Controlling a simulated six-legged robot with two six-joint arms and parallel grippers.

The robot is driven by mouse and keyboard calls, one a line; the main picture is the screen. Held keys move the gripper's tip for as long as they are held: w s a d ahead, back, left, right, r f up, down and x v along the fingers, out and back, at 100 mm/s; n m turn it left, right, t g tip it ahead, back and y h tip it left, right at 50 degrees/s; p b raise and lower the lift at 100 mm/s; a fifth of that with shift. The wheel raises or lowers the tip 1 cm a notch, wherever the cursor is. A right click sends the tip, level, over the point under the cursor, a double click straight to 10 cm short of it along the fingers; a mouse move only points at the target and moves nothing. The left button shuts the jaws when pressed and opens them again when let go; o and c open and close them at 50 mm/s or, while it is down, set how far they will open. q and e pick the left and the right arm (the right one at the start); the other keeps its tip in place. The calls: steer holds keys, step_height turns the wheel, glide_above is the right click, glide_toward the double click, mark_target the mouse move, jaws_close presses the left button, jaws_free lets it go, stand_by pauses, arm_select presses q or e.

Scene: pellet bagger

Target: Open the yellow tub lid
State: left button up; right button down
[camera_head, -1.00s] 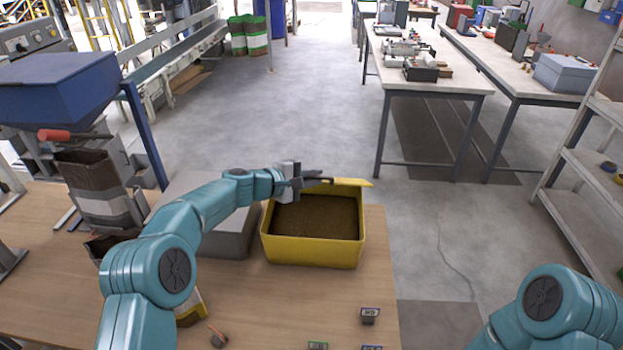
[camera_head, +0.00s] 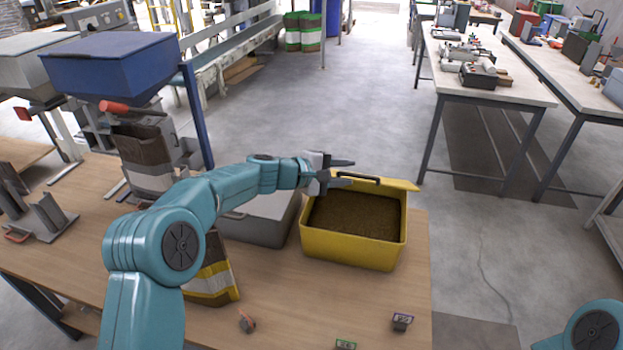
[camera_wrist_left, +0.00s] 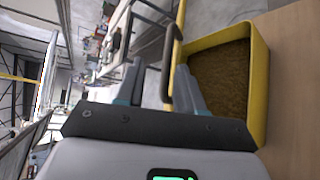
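The yellow tub (camera_head: 350,247) stands on the wooden table, open at the top with brown granular pellets (camera_head: 355,215) inside. Its yellow lid (camera_head: 402,184) is swung back at the tub's far edge, with a dark handle (camera_head: 362,179); most of the lid is hidden. My left gripper (camera_head: 347,170) is at the tub's far left corner, fingers spread. In the left wrist view the handle (camera_wrist_left: 168,72) shows between the two open fingers, not clamped, and the tub (camera_wrist_left: 258,90) lies to the right. My right gripper is out of view; only an arm part shows at bottom right.
A grey bin (camera_head: 262,228) stands left of the tub. A yellow-and-white striped bag (camera_head: 212,278) and small labelled blocks (camera_head: 402,322) are on the table (camera_head: 300,300). A blue hopper (camera_head: 120,62) stands back left. Floor behind the tub is clear.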

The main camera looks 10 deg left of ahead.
arm_select(q)
steer(key=b+v, duration=0.3)
steer(key=v, duration=0.8)
steer(key=shift+s+r, duration=0.15)
steer(key=shift+s, duration=0.1)
steer(key=shift+a, duration=0.1)
steer(key=shift+s, duration=0.1)
